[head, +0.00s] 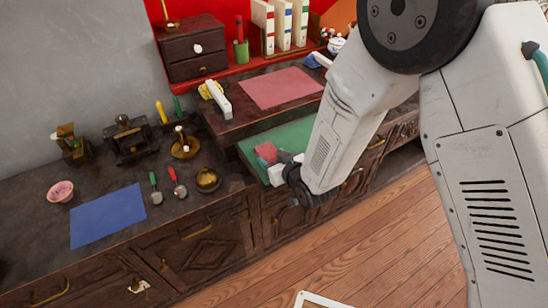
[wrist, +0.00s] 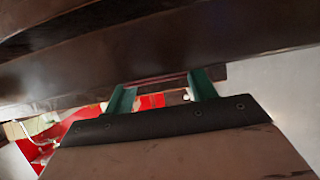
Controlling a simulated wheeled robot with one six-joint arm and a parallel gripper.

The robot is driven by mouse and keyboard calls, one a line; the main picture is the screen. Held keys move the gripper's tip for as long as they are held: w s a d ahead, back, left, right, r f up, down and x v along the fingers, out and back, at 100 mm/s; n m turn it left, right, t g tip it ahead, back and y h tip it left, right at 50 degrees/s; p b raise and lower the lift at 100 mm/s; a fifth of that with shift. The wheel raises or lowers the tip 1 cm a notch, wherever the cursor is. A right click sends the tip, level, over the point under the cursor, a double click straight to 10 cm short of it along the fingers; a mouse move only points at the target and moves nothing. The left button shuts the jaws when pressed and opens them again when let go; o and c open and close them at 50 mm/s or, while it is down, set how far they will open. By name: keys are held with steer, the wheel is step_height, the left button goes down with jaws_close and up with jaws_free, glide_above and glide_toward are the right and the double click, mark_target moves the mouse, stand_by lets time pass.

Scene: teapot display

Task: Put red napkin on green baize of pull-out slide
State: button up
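The red napkin (head: 266,152) is a small, crumpled pinkish-red piece in the head view. It shows against the front part of the green baize (head: 292,138) on the pull-out slide and appears to rest on it. My gripper (head: 279,166) is right beside the napkin, at its lower right, at the slide's front edge. I cannot tell whether they touch. My arm hides the right part of the baize.
A pink mat (head: 280,88) lies on the raised top behind the slide. A blue mat (head: 108,215), brass pots and small tools cover the left counter. A small drawer chest (head: 192,50) and books (head: 282,25) stand behind. Dark wood (wrist: 170,55) fills much of the wrist view, close ahead.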

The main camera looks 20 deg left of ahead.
steer(key=o, duration=0.3)
steer(key=shift+r, duration=0.2)
steer(key=v, duration=1.2)
